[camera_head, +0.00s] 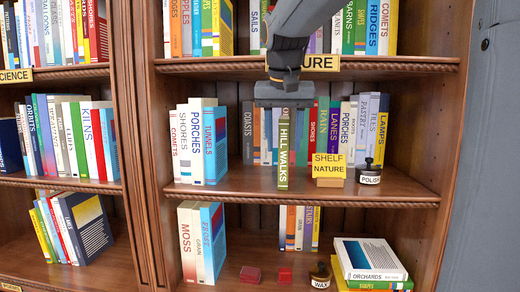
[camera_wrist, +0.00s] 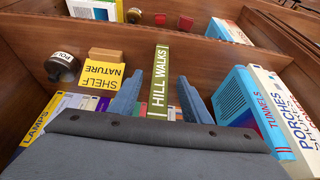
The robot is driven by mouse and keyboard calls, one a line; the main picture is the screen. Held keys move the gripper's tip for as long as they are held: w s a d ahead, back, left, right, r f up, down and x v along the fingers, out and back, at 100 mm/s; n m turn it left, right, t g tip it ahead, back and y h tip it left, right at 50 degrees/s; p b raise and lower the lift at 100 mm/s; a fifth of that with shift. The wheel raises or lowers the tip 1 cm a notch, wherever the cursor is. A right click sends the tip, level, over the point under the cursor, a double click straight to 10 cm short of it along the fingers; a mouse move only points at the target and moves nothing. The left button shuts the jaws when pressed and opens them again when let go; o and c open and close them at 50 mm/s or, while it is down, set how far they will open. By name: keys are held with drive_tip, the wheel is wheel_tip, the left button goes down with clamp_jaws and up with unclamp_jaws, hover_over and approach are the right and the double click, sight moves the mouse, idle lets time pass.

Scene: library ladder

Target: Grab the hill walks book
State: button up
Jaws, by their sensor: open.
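The hill walks book (camera_head: 284,152) is a slim green volume with white spine lettering. It stands upright near the front of the middle shelf, ahead of the row of books behind it. My gripper (camera_head: 284,104) is at the top of the book and hides its upper end in the head view. In the wrist view the green spine (camera_wrist: 160,82) shows between the two blue-grey fingers of my open gripper (camera_wrist: 160,80). A gap shows on each side of the spine, and neither finger appears to touch it.
A yellow SHELF NATURE sign (camera_head: 328,166) and a POLISH jar (camera_head: 370,173) stand close on the right. White books, including Porches (camera_head: 196,140), and the blue Tunnels book (camera_head: 214,145) stand on the left. The shelf board (camera_head: 245,181) is bare between them and the green book.

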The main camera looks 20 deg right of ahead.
drive_tip(key=p+x, duration=0.1)
drive_tip(key=x, duration=0.4)
drive_tip(key=shift+w+d, duration=0.1)
drive_tip(key=shift+w, duration=0.05)
clamp_jaws()
